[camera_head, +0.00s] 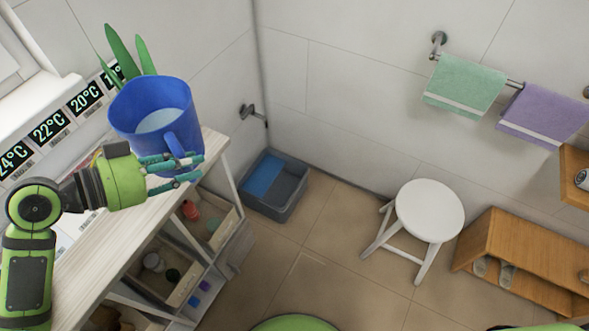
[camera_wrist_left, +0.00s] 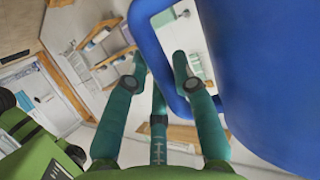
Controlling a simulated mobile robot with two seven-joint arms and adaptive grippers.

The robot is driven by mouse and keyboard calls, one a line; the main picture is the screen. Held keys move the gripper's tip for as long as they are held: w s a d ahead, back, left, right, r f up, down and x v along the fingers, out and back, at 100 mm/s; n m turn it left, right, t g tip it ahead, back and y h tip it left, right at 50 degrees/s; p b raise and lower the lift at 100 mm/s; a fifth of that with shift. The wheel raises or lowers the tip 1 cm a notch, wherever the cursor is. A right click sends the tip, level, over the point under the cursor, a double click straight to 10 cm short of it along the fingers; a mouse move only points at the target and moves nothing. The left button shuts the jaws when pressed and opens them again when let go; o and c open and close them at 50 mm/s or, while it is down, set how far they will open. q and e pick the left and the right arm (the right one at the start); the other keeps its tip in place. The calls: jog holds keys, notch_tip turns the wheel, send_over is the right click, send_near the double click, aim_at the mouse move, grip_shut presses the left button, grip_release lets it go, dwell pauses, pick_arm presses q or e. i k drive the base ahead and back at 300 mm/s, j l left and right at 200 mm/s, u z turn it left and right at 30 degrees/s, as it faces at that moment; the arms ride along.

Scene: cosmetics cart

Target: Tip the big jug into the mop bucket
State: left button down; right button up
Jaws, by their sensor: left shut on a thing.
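The big jug (camera_head: 141,112) is blue, with pale liquid inside. It is roughly upright over the far end of the white cart top; I cannot tell whether it touches the top. My left gripper (camera_head: 192,168) is shut on the jug's handle, which faces right toward the camera. In the left wrist view the jug (camera_wrist_left: 265,75) fills the right side, and my gripper's fingers (camera_wrist_left: 160,75) are at its handle. The mop bucket (camera_head: 270,207), grey with a blue part inside, stands on the floor in the corner, right of the cart. My right gripper is not in view.
The cart (camera_head: 88,248) has open bins with bottles below its top. A plant (camera_head: 124,55) stands behind the jug. A white stool (camera_head: 430,210) and a wooden shelf (camera_head: 515,250) stand at right. Towels (camera_head: 465,83) hang on the wall. Tiled floor between is clear.

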aim_at(272, 187)
jog(key=i+l+z, duration=0.55)
jog(key=i+z, duration=0.3)
